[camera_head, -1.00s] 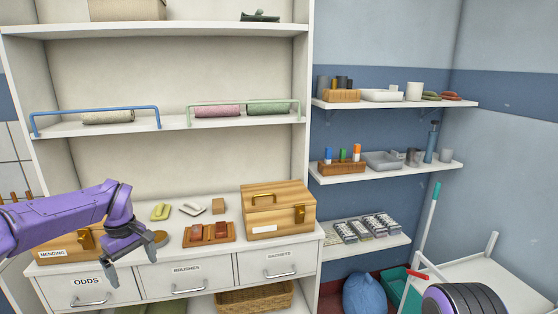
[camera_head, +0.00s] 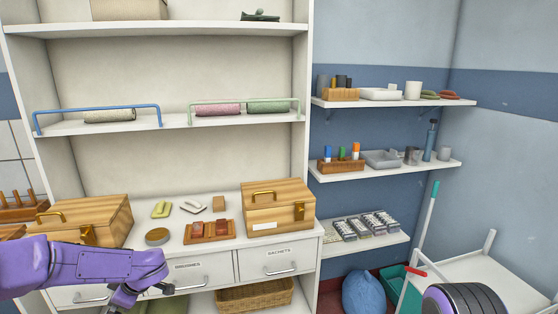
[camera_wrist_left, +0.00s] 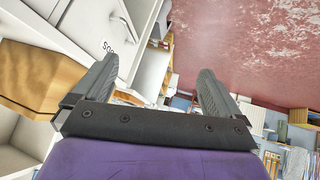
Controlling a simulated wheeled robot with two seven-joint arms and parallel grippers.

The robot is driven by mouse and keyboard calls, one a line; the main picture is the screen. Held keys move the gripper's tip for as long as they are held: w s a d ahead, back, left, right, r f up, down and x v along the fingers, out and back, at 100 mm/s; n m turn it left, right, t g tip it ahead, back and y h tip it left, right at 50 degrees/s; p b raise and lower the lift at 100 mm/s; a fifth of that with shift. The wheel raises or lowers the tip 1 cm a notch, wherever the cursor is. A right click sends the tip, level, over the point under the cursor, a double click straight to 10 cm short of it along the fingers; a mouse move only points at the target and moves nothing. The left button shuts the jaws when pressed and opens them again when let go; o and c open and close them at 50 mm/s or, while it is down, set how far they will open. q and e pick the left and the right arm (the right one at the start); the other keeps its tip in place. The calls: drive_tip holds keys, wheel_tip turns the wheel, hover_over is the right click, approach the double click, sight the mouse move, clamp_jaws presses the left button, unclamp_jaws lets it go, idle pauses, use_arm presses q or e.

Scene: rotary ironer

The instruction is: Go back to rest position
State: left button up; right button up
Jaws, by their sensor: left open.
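My left arm comes in from the left in the head view, with my left gripper (camera_head: 140,298) low in front of the cabinet drawers. In the left wrist view the two fingers of my left gripper (camera_wrist_left: 158,75) are spread apart with nothing between them. A round tin (camera_head: 157,237) stands on the counter (camera_head: 180,251) above and behind the gripper, apart from it. My right gripper is not in view.
Wooden boxes (camera_head: 279,208) and (camera_head: 100,220) stand on the counter, with a brown tray (camera_head: 209,232) between them. Drawers (camera_head: 279,262) and a wicker basket (camera_head: 255,296) lie below. Wall shelves (camera_head: 385,170) are at the right. Red floor (camera_wrist_left: 245,45) shows in the wrist view.

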use_arm(q)
drive_tip(key=s+d+f+m+t, duration=0.45)
drive_tip(key=s+f, duration=0.25)
drive_tip(key=f, duration=0.4)
drive_tip(key=s+d+f+m+g+h, duration=0.1)
drive_tip(key=s+d+f+m, duration=0.1)
drive_tip(key=s, duration=0.7)
drive_tip(key=s+d+f+m+g+h, duration=0.1)
drive_tip(key=s+d+f+m+h, duration=0.1)
drive_tip(key=s+f, duration=0.3)
drive_tip(key=s+d+f+m+g+h, duration=0.1)
drive_tip(key=s+d+f+m, duration=0.1)
drive_tip(key=s, duration=1.1)
drive_tip(key=shift+s+d+f+m+h, duration=0.2)
drive_tip(key=shift+d+f+m+h, duration=0.2)
drive_tip(key=shift+f+m, duration=0.45)
